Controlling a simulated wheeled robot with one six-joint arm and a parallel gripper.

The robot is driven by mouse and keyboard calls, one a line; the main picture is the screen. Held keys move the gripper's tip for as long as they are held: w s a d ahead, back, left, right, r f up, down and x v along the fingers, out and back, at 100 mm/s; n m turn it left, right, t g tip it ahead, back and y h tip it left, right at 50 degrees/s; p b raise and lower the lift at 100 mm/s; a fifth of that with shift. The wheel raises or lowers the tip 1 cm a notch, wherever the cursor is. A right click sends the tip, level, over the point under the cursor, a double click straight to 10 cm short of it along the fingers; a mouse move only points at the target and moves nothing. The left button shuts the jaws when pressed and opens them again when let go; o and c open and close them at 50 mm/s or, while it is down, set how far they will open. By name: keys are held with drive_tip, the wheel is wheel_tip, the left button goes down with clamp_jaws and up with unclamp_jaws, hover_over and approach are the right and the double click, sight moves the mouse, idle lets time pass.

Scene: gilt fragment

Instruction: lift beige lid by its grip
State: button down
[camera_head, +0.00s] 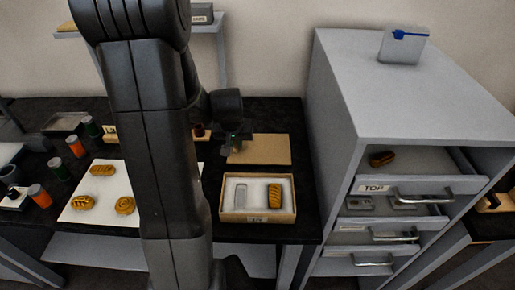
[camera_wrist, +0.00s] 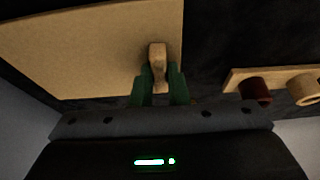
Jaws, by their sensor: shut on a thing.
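The beige lid (camera_head: 265,150) is a flat tan panel behind the open box on the black table. It also fills the upper left of the wrist view (camera_wrist: 80,55). Its small wooden grip (camera_wrist: 157,52) stands near one edge of the panel. My gripper (camera_head: 233,143) is at the left part of the lid. In the wrist view its green fingers (camera_wrist: 160,85) are shut on the grip, one on each side. I cannot tell whether the lid is touching the table or just above it.
A beige box (camera_head: 259,217) with a gilt fragment (camera_head: 275,197) in its right part stands in front. A white mat (camera_head: 97,217) with gilt pieces lies left, near several jars. A grey cabinet (camera_head: 335,110) with its top drawer (camera_head: 420,188) open stands right.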

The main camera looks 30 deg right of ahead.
wheel_tip(320, 180, up, 16)
drive_tip(key=p, duration=0.4)
idle(0.5)
idle(0.3)
